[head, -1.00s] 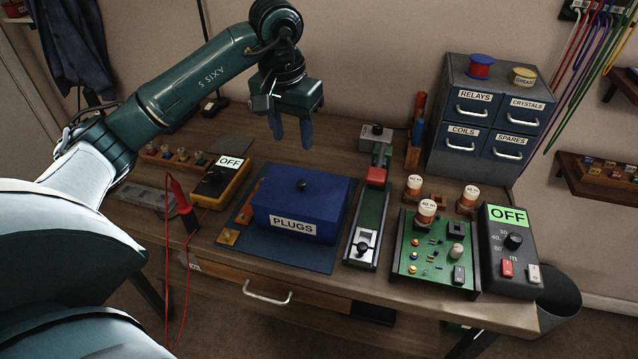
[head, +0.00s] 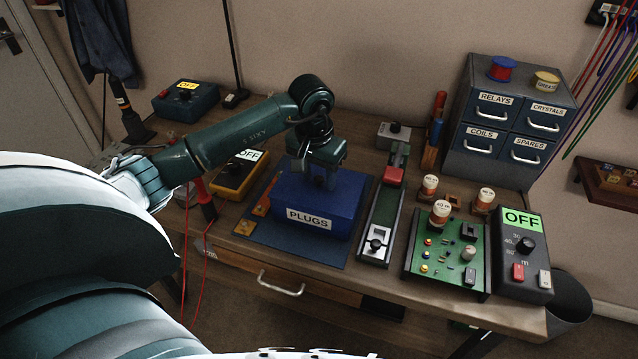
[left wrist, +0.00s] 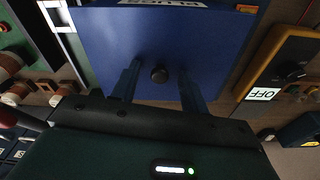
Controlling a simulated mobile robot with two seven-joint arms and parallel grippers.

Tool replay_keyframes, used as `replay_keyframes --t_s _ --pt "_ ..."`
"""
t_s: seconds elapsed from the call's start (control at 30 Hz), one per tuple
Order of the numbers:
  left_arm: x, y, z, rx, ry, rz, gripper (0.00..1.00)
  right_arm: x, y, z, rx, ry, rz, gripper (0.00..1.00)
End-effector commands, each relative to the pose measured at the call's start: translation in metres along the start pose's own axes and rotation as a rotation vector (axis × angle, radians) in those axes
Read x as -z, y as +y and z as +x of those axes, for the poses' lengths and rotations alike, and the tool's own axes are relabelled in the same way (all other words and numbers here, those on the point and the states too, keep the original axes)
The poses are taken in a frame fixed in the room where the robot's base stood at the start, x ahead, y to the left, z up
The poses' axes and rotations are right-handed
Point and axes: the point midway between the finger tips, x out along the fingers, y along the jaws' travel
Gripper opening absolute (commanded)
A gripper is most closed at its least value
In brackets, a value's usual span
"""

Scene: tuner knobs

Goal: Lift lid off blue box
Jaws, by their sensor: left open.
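The blue box (head: 312,217) with a PLUGS label stands on a dark blue mat (head: 262,231) on the workbench. Its flat blue lid (head: 343,188) is on it. The lid's round dark knob (left wrist: 159,74) shows in the left wrist view and is hidden behind my gripper in the head view. My left gripper (head: 317,180) points down over the lid. Its fingers (left wrist: 158,84) are open, one on each side of the knob, with a gap to it on both sides. I cannot tell whether the fingertips touch the lid. My right gripper is not in view.
A yellow OFF meter (head: 232,181) with red leads stands left of the box. A long green fixture (head: 389,203) stands close on the right, then a green circuit board (head: 446,247) and a dark OFF unit (head: 522,262). A grey drawer cabinet (head: 510,125) stands at the back right.

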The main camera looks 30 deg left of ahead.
Motion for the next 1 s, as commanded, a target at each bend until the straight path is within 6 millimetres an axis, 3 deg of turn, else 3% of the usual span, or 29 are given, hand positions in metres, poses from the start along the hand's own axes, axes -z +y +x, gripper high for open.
replay_keyframes --t_s 0.17,0.7,1.0 --pt "0.0002 0.0001 -0.0001 -0.001 0.001 0.000 0.44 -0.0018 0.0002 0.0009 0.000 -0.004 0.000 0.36" --pt "0.0001 0.0001 -0.0005 0.000 0.000 0.000 0.00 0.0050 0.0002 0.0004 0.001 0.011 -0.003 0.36" --pt "0.0010 0.0000 -0.0035 0.000 0.002 -0.001 0.00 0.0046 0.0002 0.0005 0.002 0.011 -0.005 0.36"
